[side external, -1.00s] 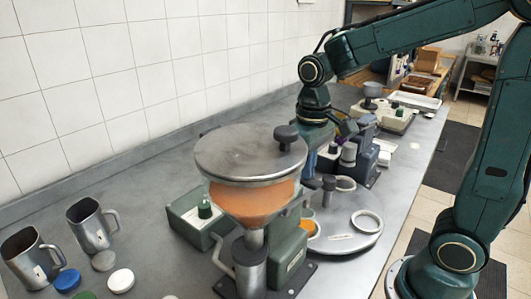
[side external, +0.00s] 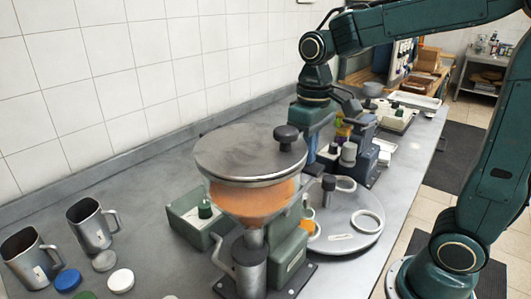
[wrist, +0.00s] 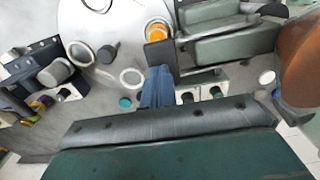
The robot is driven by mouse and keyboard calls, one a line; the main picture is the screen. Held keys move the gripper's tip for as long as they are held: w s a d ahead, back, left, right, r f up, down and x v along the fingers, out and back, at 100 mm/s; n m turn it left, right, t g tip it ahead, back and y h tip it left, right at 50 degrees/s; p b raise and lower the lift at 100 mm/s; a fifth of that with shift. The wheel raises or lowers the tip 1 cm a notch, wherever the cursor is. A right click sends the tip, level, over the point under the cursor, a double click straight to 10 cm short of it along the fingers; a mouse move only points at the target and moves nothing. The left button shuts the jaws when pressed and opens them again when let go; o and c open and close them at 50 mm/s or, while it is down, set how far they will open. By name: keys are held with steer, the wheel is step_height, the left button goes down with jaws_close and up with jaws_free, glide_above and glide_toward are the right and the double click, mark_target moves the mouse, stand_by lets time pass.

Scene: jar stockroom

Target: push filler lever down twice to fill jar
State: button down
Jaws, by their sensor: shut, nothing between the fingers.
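The filler has a hopper of orange contents (side external: 255,203) under a round grey lid, on a green body (side external: 290,250). In the wrist view the green body (wrist: 225,45) is at upper right. An open jar with orange in it (wrist: 157,33) stands beside the body; a little orange shows in the side view (side external: 308,226). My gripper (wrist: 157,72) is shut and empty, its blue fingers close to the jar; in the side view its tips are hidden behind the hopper. A dark flat pad (wrist: 160,54) lies at the fingertips; I cannot tell whether it is the lever's end.
A round grey turntable (side external: 360,245) with white rings and a dark knob (side external: 328,184) lies behind the filler. A green box (side external: 190,222) is left of it. Metal mugs (side external: 92,228) and loose lids (side external: 121,280) stand at front left. Another machine (side external: 365,140) stands farther back.

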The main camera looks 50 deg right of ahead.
steer(key=shift+r, duration=1.35)
steer(key=shift+r, duration=2.5)
steer(key=shift+s, duration=0.15)
steer(key=s+f+t, duration=0.5)
steer(key=s, duration=0.7)
steer(key=shift+a+f+t, duration=0.3)
steer(key=shift+a+f, duration=0.05)
